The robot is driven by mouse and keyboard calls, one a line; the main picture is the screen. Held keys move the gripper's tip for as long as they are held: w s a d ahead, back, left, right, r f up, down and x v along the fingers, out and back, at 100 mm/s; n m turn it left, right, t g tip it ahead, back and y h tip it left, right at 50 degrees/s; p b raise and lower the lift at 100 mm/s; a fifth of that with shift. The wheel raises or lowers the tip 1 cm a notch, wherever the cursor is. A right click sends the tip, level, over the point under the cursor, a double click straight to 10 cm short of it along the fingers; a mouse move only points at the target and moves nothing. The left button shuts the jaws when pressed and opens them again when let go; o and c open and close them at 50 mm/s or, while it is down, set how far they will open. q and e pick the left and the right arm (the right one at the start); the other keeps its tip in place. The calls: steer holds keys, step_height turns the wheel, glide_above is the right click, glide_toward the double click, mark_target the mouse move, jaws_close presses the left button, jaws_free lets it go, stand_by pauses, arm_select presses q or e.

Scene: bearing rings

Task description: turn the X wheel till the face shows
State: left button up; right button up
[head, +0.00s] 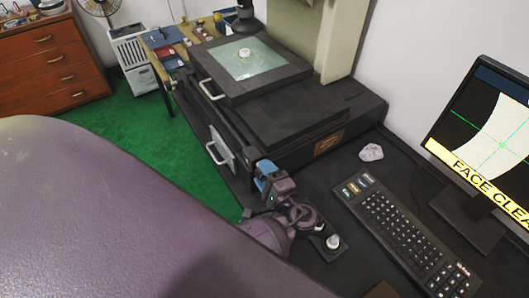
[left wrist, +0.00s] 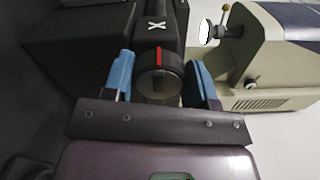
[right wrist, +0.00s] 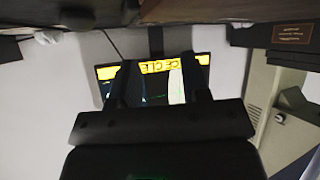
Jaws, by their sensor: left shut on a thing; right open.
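The dark X wheel (left wrist: 160,84), with a red mark on top, sits under a white X in the left wrist view. My left gripper (left wrist: 158,76) has its blue fingers on either side of the wheel, shut on it. In the head view this gripper (head: 266,176) is at the front edge of the machine, and the wheel cannot be made out there. The monitor (head: 490,140) shows a pale curved band, a green crosshair and a yellow banner reading "FACE CLEA", cut off by the frame. My right gripper (right wrist: 162,88) is open and empty, with the monitor (right wrist: 150,72) behind its fingers.
A small pale ring (head: 245,52) lies on the glass stage (head: 262,66). A keyboard (head: 400,230), a joystick (head: 333,242) and a crumpled white piece (head: 371,152) are on the dark desk. A wooden drawer cabinet (head: 45,55) stands at the far left.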

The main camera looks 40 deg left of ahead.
steer(key=shift+s+f, duration=0.1)
steer(key=shift+s, duration=0.05)
arm_select(q)
steer(key=o, duration=0.9)
steer(key=shift+o, duration=0.2)
arm_select(e)
steer(key=shift+w+r, duration=0.4)
steer(key=shift+w, duration=0.1)
arm_select(q)
steer(key=shift+s+d, duration=0.1)
steer(key=shift+d, duration=0.1)
arm_select(e)
steer(key=shift+a, duration=0.1)
steer(key=shift+s+f+b, duration=0.3)
steer(key=shift+f+b, duration=0.05)
steer(key=shift+f, duration=0.25)
steer(key=shift+s+f+b, duration=0.3)
steer(key=shift+f, duration=0.25)
arm_select(q)
steer(key=v, duration=1)
steer(key=shift+d, duration=0.2)
arm_select(e)
steer(key=shift+w+r, duration=0.45)
steer(key=shift+w, duration=0.15)
